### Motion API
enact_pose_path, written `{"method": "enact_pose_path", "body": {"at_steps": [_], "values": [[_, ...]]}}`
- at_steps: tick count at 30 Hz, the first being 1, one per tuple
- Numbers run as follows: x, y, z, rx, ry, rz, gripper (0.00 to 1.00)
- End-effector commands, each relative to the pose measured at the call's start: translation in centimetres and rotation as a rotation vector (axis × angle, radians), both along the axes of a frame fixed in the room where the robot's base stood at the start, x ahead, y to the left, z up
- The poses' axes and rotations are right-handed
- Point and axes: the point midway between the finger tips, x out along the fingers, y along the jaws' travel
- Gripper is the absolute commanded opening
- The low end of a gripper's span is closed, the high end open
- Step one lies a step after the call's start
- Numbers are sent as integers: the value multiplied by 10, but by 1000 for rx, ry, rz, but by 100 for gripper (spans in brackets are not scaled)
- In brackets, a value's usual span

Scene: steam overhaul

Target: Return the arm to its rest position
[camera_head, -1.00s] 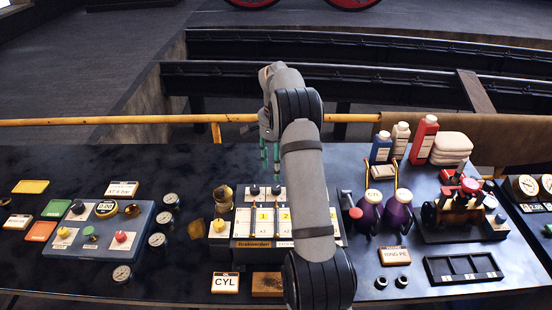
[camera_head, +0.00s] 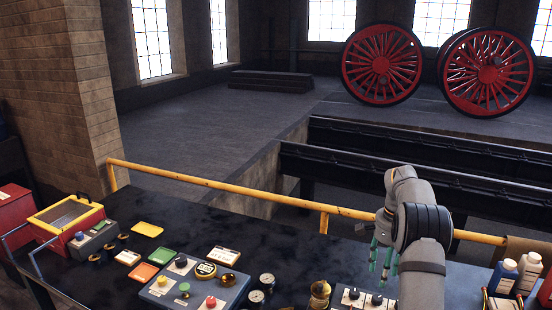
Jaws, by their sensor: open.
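My arm rises from the lower right of the head view, grey with black joint bands. My gripper (camera_head: 383,262) hangs from its end with greenish fingers pointing down. It is open and nothing shows between the fingers. It is above the far part of the dark workbench (camera_head: 190,222), close to the yellow rail in the picture. The lower arm hides part of the bench behind it.
A yellow rail (camera_head: 230,190) runs along the bench's back edge. A blue-grey panel (camera_head: 190,285) with knobs, gauges (camera_head: 266,281), a brass-coloured part (camera_head: 320,293) and bottles (camera_head: 528,268) stand on the bench. A red box with a yellow rim (camera_head: 68,215) is at left. Red wheels (camera_head: 382,65) stand far back.

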Motion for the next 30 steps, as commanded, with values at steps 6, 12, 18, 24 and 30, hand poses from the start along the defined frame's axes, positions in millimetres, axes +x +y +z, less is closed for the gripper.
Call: {"method": "enact_pose_path", "body": {"at_steps": [6,12,18,24,30], "values": [[-1,1,-43,2,5,-1,45],[-1,1,-78,1,3,0,45],[-1,1,-99,0,1,-1,45],[0,0,-102,1,-1,-15,45],[0,0,-102,1,-1,-16,45]]}}
